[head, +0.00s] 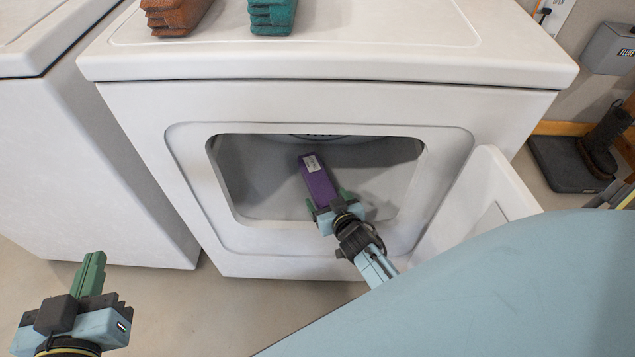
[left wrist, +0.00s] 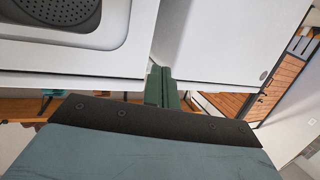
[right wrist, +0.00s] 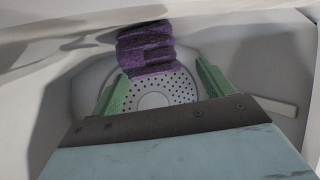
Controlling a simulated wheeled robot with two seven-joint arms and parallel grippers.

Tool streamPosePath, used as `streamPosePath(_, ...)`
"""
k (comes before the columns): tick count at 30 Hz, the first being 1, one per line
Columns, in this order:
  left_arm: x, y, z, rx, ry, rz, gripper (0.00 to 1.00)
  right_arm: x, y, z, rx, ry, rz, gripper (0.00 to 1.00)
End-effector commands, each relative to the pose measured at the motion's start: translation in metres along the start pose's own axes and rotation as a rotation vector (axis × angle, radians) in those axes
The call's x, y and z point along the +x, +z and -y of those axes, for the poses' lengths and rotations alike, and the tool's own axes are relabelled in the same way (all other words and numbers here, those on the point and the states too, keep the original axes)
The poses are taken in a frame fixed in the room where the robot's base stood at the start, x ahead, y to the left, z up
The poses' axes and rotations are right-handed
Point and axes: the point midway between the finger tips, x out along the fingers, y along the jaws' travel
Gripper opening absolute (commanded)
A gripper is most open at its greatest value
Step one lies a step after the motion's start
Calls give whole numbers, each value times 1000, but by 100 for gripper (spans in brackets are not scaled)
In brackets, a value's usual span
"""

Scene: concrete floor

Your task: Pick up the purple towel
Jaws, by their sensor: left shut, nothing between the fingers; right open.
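The purple towel (head: 318,181) lies folded inside the open dryer, with a pale label on its far end. In the right wrist view the towel (right wrist: 146,50) shows ahead of the fingers, a little above the gap between them. My right gripper (head: 328,199) reaches into the dryer opening at the towel's near end. Its green fingers (right wrist: 160,85) are open and apart, and I cannot tell whether they touch the towel. My left gripper (head: 92,262) is shut and empty, out over the floor at the lower left. Its closed fingers also show in the left wrist view (left wrist: 162,82).
The dryer (head: 300,105) has its door (head: 490,200) swung open to the right. Its opening rim (head: 225,205) surrounds my right gripper. Another white machine (head: 110,165) stands left; the floor at lower left is clear.

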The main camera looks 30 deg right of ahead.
Motion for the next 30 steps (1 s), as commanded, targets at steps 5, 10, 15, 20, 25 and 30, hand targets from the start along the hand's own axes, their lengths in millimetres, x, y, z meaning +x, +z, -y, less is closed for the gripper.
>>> streamPosePath(5,1,-17,-4,-2,9,-108,0,9,0,-2,-2,0,-2,80)
streamPosePath(10,-2,-44,-9,-8,24,-281,0,21,0,-4,-2,-1,-2,80)
streamPosePath(15,-11,-70,-14,-15,36,-454,0,33,-1,-7,-1,0,-1,80)
streamPosePath(20,-21,-89,-17,-22,45,-597,0,45,-1,-6,-1,-1,-1,80)
streamPosePath(25,-29,-99,-18,-26,49,-681,0,51,-1,-6,-1,-1,0,80)
streamPosePath(30,-31,-102,-18,-26,50,-696,0,52,-2,-6,-1,0,0,80)
